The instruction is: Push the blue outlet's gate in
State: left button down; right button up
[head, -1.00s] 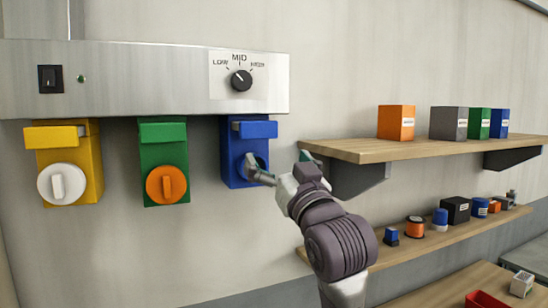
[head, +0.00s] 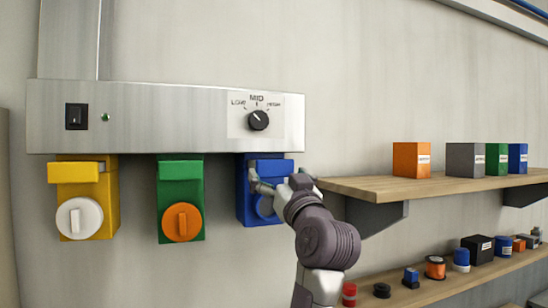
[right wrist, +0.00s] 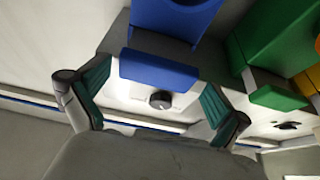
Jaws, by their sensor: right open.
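The blue outlet (head: 243,205) hangs under the metal panel, right of the green one. Its blue gate (head: 270,168) is a flat plate at its upper front, partly hidden by my right gripper in the head view. My right gripper (head: 278,184) is in front of the outlet, just below the gate. In the right wrist view, the right gripper (right wrist: 157,78) is open and empty. There the gate (right wrist: 158,70) shows between the two green-padded fingers, beyond them. I cannot tell whether they touch. My left gripper is not in view.
A green outlet (head: 193,225) with an orange knob and a yellow outlet (head: 106,205) with a white knob hang to the left. The metal panel (head: 170,120) with a dial is just above. A wooden shelf (head: 370,188) with boxes is close on the right.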

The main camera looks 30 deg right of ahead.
jog(key=shift+p+x, duration=0.4)
jog(key=shift+x, duration=0.85)
jog(key=shift+d, duration=0.15)
jog(key=c, duration=1.4)
jog(key=shift+w+d+r, duration=0.1)
jog(key=shift+w+r, duration=0.05)
jog(key=shift+w, duration=0.35)
jog(key=shift+c, duration=0.2)
jog(key=shift+w+d, duration=0.1)
jog(key=shift+w, duration=0.1)
jog(key=o, duration=1.3)
jog(key=shift+s, duration=0.1)
jog(key=shift+o, duration=0.7)
jog(key=shift+w, duration=0.25)
